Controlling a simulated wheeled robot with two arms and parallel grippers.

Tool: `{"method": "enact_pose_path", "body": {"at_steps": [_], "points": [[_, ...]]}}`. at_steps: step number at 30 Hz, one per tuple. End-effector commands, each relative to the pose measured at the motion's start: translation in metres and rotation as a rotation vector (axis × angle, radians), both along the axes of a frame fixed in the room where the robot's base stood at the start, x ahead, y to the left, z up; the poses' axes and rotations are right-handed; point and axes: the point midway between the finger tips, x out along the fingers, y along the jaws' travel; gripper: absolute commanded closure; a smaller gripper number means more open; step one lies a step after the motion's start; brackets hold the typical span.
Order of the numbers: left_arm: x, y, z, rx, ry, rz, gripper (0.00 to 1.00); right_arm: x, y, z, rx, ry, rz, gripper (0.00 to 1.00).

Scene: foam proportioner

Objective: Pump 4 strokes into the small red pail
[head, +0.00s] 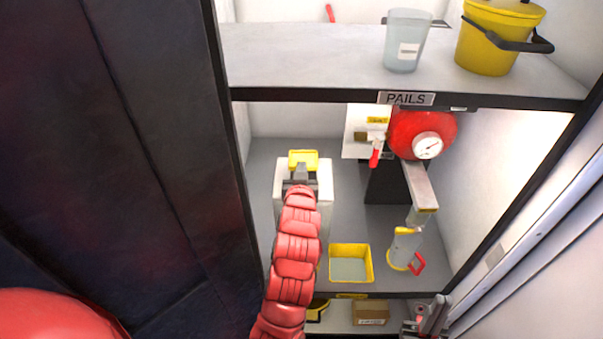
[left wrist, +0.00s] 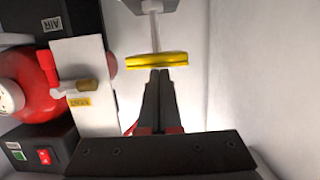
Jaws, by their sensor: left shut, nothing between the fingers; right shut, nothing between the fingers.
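The pump's yellow handle (head: 303,158) sits above a pale block (head: 322,200) on the lower shelf. In the left wrist view, the yellow handle (left wrist: 156,61) is a crossbar on a pale rod. My left gripper (head: 300,170) is shut and empty, its tips (left wrist: 160,73) right at the bar; I cannot tell whether they touch it. A clear container with yellow bands and a red handle (head: 403,250) stands below the metal spout (head: 420,186). No wholly red pail shows. My right gripper (head: 436,305) is shut and empty at the bottom right.
A red tank (head: 400,125) with a gauge (head: 427,146) and a red-levered valve (head: 376,152) stands behind the spout. A yellow square tray (head: 350,246) lies left of the clear container. Above, the PAILS shelf (head: 300,60) holds a clear pail (head: 405,35) and a yellow pail (head: 490,40).

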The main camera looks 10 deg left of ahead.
Motion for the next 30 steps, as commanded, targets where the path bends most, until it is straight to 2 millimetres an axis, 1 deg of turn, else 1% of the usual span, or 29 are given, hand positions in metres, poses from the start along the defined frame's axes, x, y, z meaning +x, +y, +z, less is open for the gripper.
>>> {"method": "enact_pose_path", "body": {"at_steps": [1, 6, 8, 10, 12, 18, 30], "points": [[-0.010, -0.003, -0.001, -0.001, -0.004, -0.003, 1.00, 0.000, 0.000, -0.007, 0.000, 0.000, 0.000, 1.00], [-0.040, -0.009, 0.006, -0.001, -0.002, -0.002, 1.00, 0.000, 0.000, -0.016, 0.000, -0.001, 0.000, 1.00], [-0.048, -0.011, 0.009, 0.001, -0.003, -0.002, 1.00, 0.000, 0.000, -0.018, 0.000, 0.000, 0.000, 1.00], [-0.057, -0.013, 0.015, 0.000, -0.004, -0.003, 1.00, 0.000, 0.000, -0.017, 0.000, 0.000, 0.000, 1.00], [-0.064, -0.014, 0.016, 0.000, -0.002, -0.001, 1.00, 0.000, 0.000, -0.017, 0.000, 0.000, 0.000, 1.00], [-0.072, -0.015, 0.018, -0.001, -0.001, 0.000, 1.00, 0.000, 0.000, -0.017, 0.000, 0.000, 0.000, 1.00], [-0.072, -0.015, 0.018, -0.001, -0.002, 0.000, 1.00, 0.000, 0.000, -0.017, 0.000, 0.000, 0.000, 1.00]]}}
